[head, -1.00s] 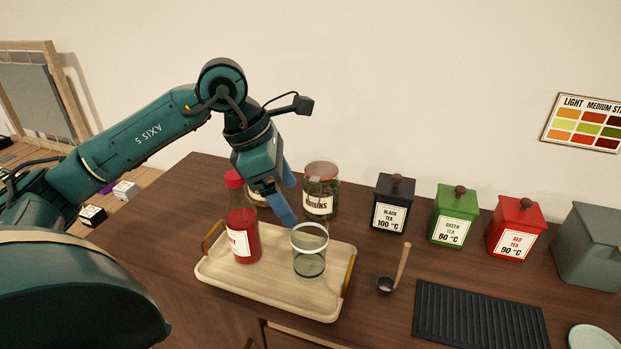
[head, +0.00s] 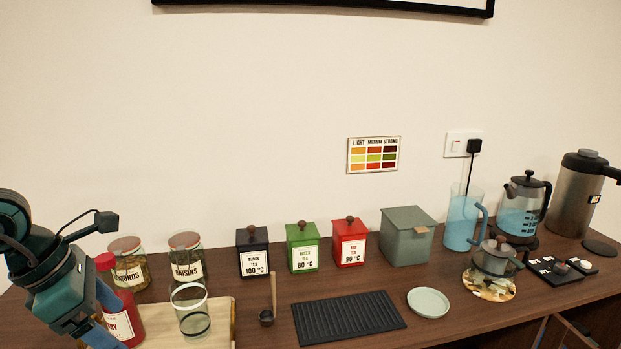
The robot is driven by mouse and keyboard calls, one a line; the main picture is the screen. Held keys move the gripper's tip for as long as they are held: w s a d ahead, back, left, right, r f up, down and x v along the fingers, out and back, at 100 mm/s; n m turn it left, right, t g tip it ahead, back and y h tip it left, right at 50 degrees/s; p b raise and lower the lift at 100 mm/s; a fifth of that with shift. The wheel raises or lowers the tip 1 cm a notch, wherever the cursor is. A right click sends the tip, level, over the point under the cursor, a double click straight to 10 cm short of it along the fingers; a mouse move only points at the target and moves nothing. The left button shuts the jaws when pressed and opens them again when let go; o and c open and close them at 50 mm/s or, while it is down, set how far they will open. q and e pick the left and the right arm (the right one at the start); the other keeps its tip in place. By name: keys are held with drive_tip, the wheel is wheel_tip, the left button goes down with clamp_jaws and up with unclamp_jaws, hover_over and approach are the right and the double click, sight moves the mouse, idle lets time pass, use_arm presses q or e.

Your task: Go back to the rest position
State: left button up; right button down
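My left gripper (head: 98,322) is at the lower left, over the left part of the wooden tray (head: 232,322). Its blue fingers are partly cut off and overlap the red bottle (head: 125,318), so I cannot tell whether they are open or touch it. The clear glass (head: 191,312) stands on the tray to the right of the gripper, apart from it. My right gripper is not in view.
Jars of almonds (head: 129,270) and raisins (head: 186,262) stand behind the tray. Black (head: 253,252), green (head: 303,250) and red (head: 350,245) tea boxes stand in a row. A scoop (head: 267,317), ridged black mat (head: 345,318), saucer (head: 428,303), teapot (head: 493,262), blue pitcher (head: 462,222) and kettle (head: 576,200) crowd the counter.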

use_arm(q)
drive_tip(key=s+d+n+h+p, duration=0.1)
drive_tip(key=s+d+n+h, duration=0.2)
drive_tip(key=d+n+h, duration=1)
drive_tip(key=w+d+f+n+t+y+p, duration=0.1)
drive_tip(key=w+f+n+t+y, duration=0.1)
drive_tip(key=f+n+t+y, duration=0.65)
drive_tip(key=w+d+f+n+t+y, duration=0.1)
drive_tip(key=f+n+t, duration=0.45)
drive_tip(key=n, duration=0.85)
drive_tip(key=s+f+n+g+y, duration=0.3)
drive_tip(key=s+f+n, duration=0.2)
drive_tip(key=f, duration=0.4)
drive_tip(key=shift+s+a+f+n+p, duration=0.15)
drive_tip(key=shift+a+n+p, duration=0.15)
drive_tip(key=shift+a+n, duration=0.1)
drive_tip(key=s+f+g, duration=0.1)
drive_tip(key=s+f+n+g, duration=0.1)
drive_tip(key=s+f, duration=0.1)
drive_tip(key=s+f+n+g+y, duration=0.1)
drive_tip(key=s+f, duration=0.1)
drive_tip(key=shift+s+d+f+n, duration=0.2)
drive_tip(key=shift+d+n, duration=0.05)
drive_tip(key=shift+d, duration=0.15)
drive_tip(key=shift+c, duration=0.4)
